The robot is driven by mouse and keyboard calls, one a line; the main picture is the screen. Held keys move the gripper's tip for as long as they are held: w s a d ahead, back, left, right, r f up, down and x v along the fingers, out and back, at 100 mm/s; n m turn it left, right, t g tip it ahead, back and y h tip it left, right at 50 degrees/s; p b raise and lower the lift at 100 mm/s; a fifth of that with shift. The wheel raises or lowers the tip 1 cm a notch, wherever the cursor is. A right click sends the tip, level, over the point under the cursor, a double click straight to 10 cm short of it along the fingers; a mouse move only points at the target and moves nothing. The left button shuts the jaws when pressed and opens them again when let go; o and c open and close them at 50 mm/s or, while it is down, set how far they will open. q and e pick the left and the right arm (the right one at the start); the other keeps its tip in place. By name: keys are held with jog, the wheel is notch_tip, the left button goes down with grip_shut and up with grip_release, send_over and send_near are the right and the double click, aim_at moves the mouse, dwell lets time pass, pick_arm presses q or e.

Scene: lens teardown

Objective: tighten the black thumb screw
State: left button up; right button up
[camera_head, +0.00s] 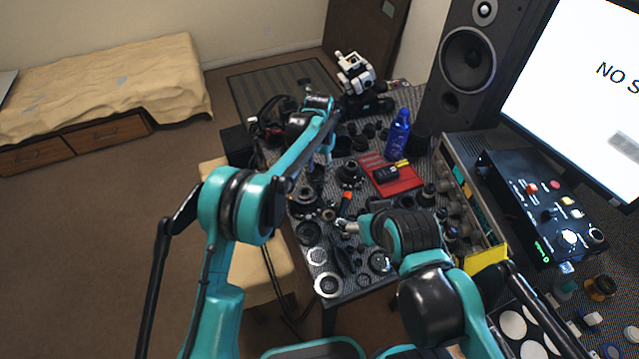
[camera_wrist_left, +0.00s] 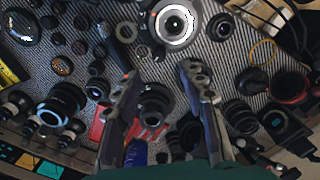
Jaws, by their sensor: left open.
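I cannot pick out the black thumb screw for certain among the many small dark parts on the table (camera_head: 362,262). My left gripper (camera_head: 318,172) reaches over the table from above, partly hidden by its own arm. In the left wrist view my left gripper (camera_wrist_left: 160,85) has its two fingers apart, pointing down over the parts. A black ringed lens part (camera_wrist_left: 156,103) shows between the fingers, lower than them; no contact is visible. My right gripper (camera_head: 343,226) is low over the front middle of the table, small and partly hidden by its wrist.
Lens barrels and rings crowd the table. A red tray (camera_head: 407,184) with a dark item and a blue bottle (camera_head: 398,135) stand behind. A bright-centred ring (camera_wrist_left: 174,24) lies at the wrist view's top. A speaker (camera_head: 468,65) and black control box (camera_head: 540,205) are at right.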

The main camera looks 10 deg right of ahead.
aim_at(320, 187)
pick_arm(q)
notch_tip(320, 187, down, 8)
jog(key=shift+d+f+b, duration=0.1)
jog(key=shift+b, duration=0.85)
grip_shut()
